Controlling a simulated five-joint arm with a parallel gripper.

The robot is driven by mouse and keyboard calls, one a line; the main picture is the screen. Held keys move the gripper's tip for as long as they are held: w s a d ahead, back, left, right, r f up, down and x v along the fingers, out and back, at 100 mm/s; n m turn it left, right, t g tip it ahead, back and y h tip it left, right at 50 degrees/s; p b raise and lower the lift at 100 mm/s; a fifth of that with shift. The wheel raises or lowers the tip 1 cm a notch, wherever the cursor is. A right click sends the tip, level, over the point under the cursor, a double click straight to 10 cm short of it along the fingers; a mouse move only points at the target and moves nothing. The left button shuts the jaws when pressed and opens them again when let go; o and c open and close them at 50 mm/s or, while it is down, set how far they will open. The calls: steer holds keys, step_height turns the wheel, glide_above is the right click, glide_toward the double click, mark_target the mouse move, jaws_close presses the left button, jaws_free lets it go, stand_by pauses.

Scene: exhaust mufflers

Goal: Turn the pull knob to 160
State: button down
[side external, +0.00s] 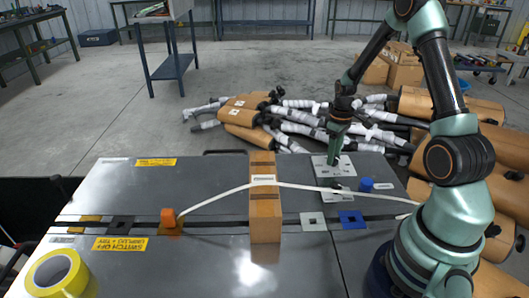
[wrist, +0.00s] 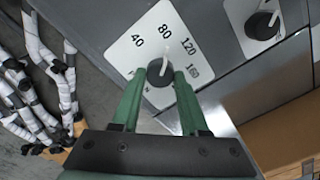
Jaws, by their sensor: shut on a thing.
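The pull knob (wrist: 158,71) is a dark round knob on a white dial plate (wrist: 125,50) marked 40, 80, 120 and 160, in the wrist view. A white pointer on it reaches up toward the side of the 80, short of the 120 and 160. My gripper (wrist: 164,76) is shut on the knob, one green finger on each side. The fingers hide part of the knob's lower side and the plate's lower marks. In the side external view, my gripper (side external: 334,160) reaches down onto the pale plate (side external: 322,172), and the knob is hidden there.
A second dark knob (wrist: 262,25) with a white pointer is at upper right in the wrist view. A cardboard-brown block (side external: 264,215) and a white strap cross the bench. A blue knob (side external: 366,184) is close to the right of the plate. Mufflers (side external: 245,112) lie behind.

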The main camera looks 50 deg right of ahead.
steer(key=m, duration=0.4)
steer(key=shift+d+m, duration=0.1)
steer(key=shift+m, duration=0.2)
steer(key=m, duration=0.3)
steer(key=shift+m, duration=0.4)
steer(key=m, duration=0.3)
steer(key=shift+s+d, duration=0.1)
steer(key=shift+m, duration=2.1)
steer(key=shift+c, duration=2.1)
jaws_free()
steer(key=shift+r, duration=0.1)
